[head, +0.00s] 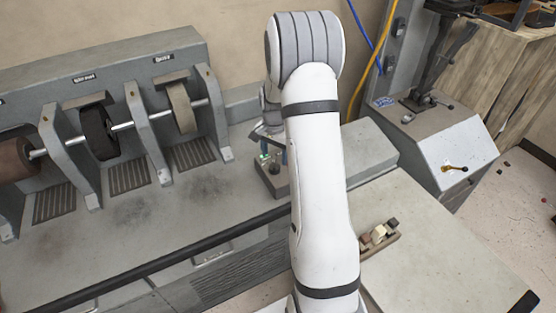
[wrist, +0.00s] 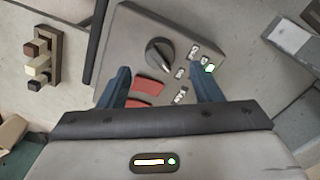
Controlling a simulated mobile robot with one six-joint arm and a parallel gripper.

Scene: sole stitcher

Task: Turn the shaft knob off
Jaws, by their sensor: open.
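A black round knob (wrist: 160,52) with a pale pointer mark sits on a grey control panel (wrist: 135,28) in the wrist view. It is the only rotary knob I see there, and its label is too small to read. My gripper (wrist: 163,78) is open, with its two blue fingers apart over the panel. The knob shows just beyond the fingertips, between their lines, and nothing is held. Whether the fingers touch the panel cannot be told. In the head view the panel box (head: 271,184) is partly hidden by my arm, and the knob is not clear.
Red rocker switches (wrist: 149,87) and a green light (wrist: 211,68) share the panel near the fingers. Grinding wheels (head: 99,132) stand left on the bench. A rack of small blocks (head: 380,236) lies right of my arm. A grey machine (head: 445,145) stands at right.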

